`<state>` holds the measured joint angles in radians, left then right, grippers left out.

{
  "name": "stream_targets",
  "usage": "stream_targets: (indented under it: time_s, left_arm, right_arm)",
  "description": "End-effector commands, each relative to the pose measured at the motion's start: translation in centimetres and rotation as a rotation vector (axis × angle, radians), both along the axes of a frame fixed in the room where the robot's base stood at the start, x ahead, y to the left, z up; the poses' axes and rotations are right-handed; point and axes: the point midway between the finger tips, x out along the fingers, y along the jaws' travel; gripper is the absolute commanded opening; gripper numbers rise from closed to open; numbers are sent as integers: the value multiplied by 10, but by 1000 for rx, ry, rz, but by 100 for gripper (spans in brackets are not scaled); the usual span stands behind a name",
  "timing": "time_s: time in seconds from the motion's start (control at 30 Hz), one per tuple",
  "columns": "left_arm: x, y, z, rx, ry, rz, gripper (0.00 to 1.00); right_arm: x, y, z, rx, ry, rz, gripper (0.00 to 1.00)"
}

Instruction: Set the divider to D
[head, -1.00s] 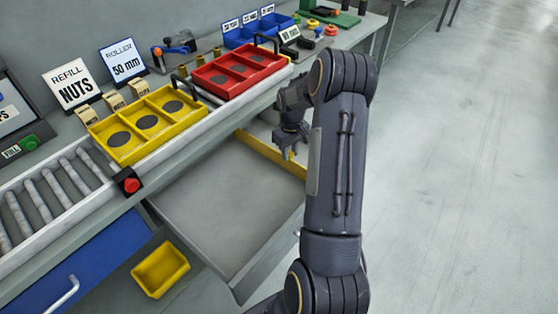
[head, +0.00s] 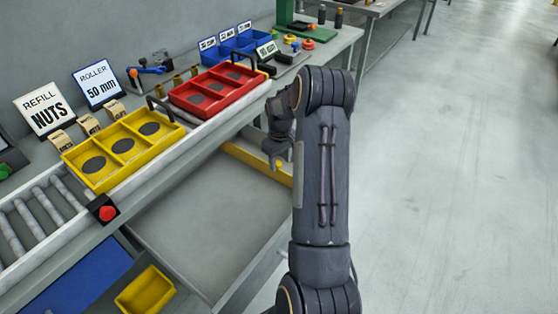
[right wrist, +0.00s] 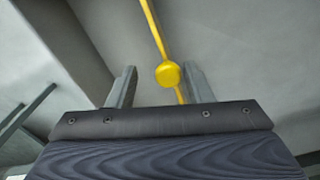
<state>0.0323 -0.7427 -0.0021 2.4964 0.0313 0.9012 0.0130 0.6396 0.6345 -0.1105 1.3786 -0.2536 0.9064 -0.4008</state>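The divider (head: 236,153) is a yellow bar across the far part of the open grey drawer (head: 196,234). A round yellow knob (right wrist: 168,74) stands on it and also shows in the head view at my right fingertips. My right gripper (right wrist: 159,78) is open, with a finger on either side of the knob. The knob is closer to the finger on the right of the wrist view; contact cannot be told. The right end of the divider is partly behind my right arm. I see no letter marks on the drawer. My left gripper is out of view.
Above the drawer, the bench holds a yellow tray (head: 106,176), a red tray (head: 176,94) and rollers (head: 27,222). A red button (head: 107,213) is on the bench edge. A yellow bin (head: 147,291) sits below left. The drawer's near part is empty.

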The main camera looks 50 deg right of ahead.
Motion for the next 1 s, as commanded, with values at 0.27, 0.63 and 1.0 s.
stream_targets:
  time_s: [0.27,0.63,1.0]
  left_arm:
    - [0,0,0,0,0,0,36]
    - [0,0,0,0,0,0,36]
    - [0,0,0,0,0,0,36]
  right_arm:
    - [1,2,4,4,0,1,46]
    - [1,1,62,1,-2,0,46]
    - [0,1,78,2,1,0,46]
